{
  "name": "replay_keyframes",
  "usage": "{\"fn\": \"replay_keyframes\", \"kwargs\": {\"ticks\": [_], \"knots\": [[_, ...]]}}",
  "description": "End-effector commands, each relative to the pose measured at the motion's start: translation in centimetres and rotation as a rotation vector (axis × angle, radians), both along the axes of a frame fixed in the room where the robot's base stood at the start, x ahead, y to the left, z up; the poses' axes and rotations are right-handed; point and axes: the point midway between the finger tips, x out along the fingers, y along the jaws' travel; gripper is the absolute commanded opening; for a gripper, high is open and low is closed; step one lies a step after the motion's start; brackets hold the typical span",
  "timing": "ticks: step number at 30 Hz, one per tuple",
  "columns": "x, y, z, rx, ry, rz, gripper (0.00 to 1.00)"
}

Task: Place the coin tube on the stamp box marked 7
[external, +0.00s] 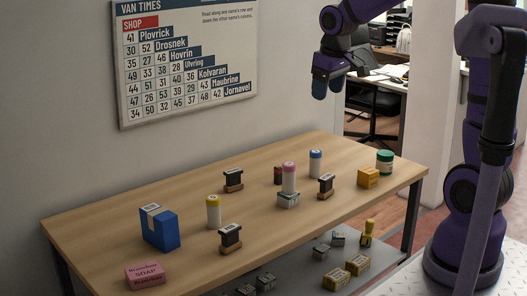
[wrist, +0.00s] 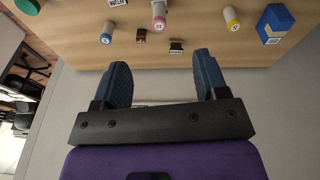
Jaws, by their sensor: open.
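Three white tubes with coloured caps stand upright on the table: a yellow-capped tube (external: 213,212), a pink-capped tube (external: 289,178) and a blue-capped tube (external: 315,164). I cannot tell which is the coin tube. The pink-capped one appears to stand on a small grey-white box (external: 289,201), whose mark is unreadable. In the wrist view, the pink-capped tube (wrist: 158,20) is near the top middle and the yellow-capped tube (wrist: 233,20) is to its right. My gripper (external: 328,86) is open and empty, high above the table's far right; its fingers (wrist: 162,65) are apart in the wrist view.
Dark stamps with wooden bases (external: 230,238), a blue box (external: 160,230), a pink soap box (external: 145,274), an orange box (external: 368,178) and a green-lidded jar (external: 384,161) are on the table (external: 120,218). A lower shelf holds small boxes (external: 334,279). The table's front middle is clear.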

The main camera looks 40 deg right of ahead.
Motion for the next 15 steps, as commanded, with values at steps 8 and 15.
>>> {"fn": "replay_keyframes", "kwargs": {"ticks": [8, 15], "knots": [[-9.0, 0.5, 4.6, 0.013, -0.103, -0.045, 0.67], [-16.7, 0.7, 6.0, 0.033, -0.187, -0.082, 0.67]]}}
